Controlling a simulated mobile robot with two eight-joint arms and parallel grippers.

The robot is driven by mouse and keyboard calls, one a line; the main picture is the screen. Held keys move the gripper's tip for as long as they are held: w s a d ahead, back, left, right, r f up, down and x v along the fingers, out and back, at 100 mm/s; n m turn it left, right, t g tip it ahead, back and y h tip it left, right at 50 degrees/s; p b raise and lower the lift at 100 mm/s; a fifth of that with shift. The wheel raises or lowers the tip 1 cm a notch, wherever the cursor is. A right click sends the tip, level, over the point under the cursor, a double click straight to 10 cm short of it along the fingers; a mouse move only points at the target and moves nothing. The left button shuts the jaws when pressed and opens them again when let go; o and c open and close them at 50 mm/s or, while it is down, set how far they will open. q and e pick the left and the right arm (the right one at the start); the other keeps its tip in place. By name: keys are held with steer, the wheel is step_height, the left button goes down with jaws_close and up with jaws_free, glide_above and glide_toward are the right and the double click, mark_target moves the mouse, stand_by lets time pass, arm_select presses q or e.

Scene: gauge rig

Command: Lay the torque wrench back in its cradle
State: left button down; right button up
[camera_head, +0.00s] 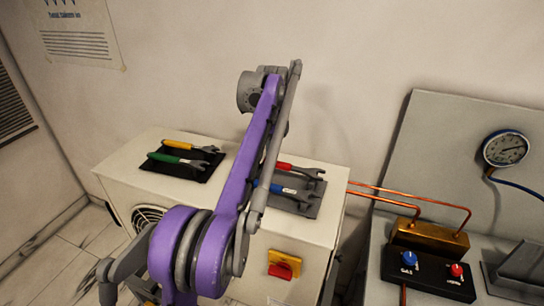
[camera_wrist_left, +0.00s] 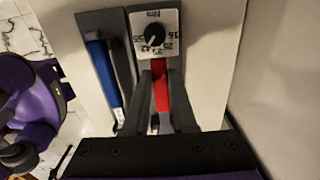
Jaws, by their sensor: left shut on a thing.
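My left gripper (camera_wrist_left: 162,100) is shut on a red-handled wrench (camera_wrist_left: 160,88), which lies between its fingers over a grey cradle. The red wrench (camera_head: 283,166) also shows in the head view, right of my purple arm, with its jaw end pointing right. A white dial marked Nm (camera_wrist_left: 154,38) sits just beyond the fingertips; I cannot tell if it is joined to the red wrench. A blue-handled wrench (camera_wrist_left: 105,75) lies beside it in the grey cradle (camera_head: 299,209). My arm hides the left gripper in the head view. My right gripper is not in view.
A dark mat (camera_head: 155,165) with yellow and green wrenches lies on the left of the cream cabinet (camera_head: 118,170). A red-and-yellow switch (camera_head: 284,265) is on its front. Copper pipes, a knob box (camera_head: 430,276) and a gauge (camera_head: 505,149) stand at right. The wall is close behind.

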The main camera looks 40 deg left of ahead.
arm_select(q)
steer(key=shift+f+b, duration=0.3)
steer(key=shift+f, duration=0.5)
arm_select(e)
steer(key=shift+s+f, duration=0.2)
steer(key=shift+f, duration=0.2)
arm_select(q)
steer(key=c, duration=0.7)
jaws_free()
steer(key=shift+o, duration=0.2)
step_height(320, 180, up, 11)
steer(key=p, duration=0.2)
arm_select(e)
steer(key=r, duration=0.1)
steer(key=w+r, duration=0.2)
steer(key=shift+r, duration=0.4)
arm_select(q)
steer(key=shift+f, duration=0.1)
